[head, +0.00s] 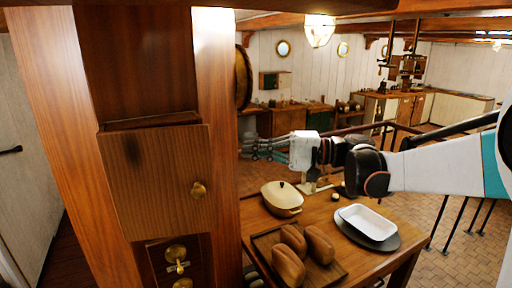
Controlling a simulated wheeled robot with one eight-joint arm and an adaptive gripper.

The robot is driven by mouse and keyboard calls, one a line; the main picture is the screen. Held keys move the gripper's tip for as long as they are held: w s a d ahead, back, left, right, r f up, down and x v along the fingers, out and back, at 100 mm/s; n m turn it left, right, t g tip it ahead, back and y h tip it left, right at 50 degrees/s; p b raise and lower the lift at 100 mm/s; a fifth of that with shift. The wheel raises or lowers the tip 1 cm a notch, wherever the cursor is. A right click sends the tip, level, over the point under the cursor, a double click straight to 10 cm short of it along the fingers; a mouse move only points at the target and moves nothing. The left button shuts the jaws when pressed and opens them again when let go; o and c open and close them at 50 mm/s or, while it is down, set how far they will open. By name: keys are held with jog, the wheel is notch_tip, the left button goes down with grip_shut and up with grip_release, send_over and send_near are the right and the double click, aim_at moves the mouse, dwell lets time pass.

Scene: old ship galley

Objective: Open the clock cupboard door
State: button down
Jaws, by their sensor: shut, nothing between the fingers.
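My gripper (250,148) is shut and empty. It reaches in from the right and points left, to the right of the column in the picture, above and to the right of the knob, and appears apart from it. No clock face is in view.
Below my arm, a wooden table (345,225) holds a lidded cream pot (282,198), a tray with bread loaves (290,255) and a white dish (368,222) on a dark plate. Brass fittings (177,258) sit below the door.

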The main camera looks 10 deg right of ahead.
jog(key=s+a+p, duration=0.2)
jog(key=a, duration=0.5)
jog(key=shift+a, duration=0.2)
dwell(0.4)
